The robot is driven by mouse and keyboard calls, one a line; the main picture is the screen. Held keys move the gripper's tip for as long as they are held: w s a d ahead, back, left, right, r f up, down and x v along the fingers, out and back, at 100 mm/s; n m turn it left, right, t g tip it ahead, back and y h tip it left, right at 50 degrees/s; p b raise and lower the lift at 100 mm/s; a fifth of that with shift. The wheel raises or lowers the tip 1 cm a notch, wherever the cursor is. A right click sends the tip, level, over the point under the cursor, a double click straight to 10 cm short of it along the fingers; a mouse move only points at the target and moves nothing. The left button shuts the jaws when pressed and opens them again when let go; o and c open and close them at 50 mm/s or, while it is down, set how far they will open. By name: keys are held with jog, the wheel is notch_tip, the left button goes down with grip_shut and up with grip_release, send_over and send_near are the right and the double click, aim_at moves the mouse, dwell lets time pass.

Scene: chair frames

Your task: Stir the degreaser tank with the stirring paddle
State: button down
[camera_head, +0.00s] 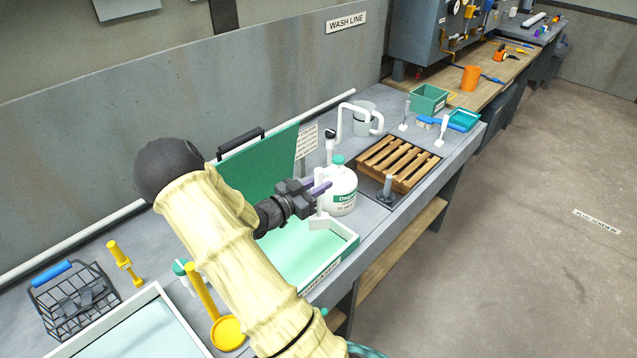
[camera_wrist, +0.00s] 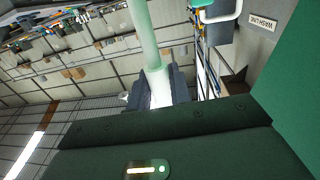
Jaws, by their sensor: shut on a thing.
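The degreaser tank (camera_head: 335,263) is an open, white-walled tray of pale green liquid with a green lid (camera_head: 262,165) raised at its back. My gripper (camera_head: 319,188) is over the tank's far right part, beside a white degreaser jug. It is shut on the stirring paddle (camera_head: 320,205), whose pale shaft hangs about upright with a white lower end. In the wrist view the pale green and white shaft (camera_wrist: 146,35) runs between my fingers (camera_wrist: 160,90). I cannot tell whether the paddle's lower end touches the liquid.
The degreaser jug (camera_head: 343,198) stands close to the tank's far end. A wooden rack (camera_head: 398,163) is beyond it. A second tank (camera_head: 150,292), a wire basket (camera_head: 75,308) and a yellow ladle-like tool (camera_head: 228,333) are at the near left. My arm hides part of the bench.

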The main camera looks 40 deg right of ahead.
notch_tip(320, 180, down, 19)
jog(key=b, duration=1.2)
jog(key=shift+f+b, duration=0.15)
jog(key=shift+b, duration=0.15)
jog(key=shift+a, duration=0.1)
jog(key=a, duration=0.4)
jog(key=shift+s+a, duration=0.15)
jog(key=shift+a, duration=0.05)
dwell(0.4)
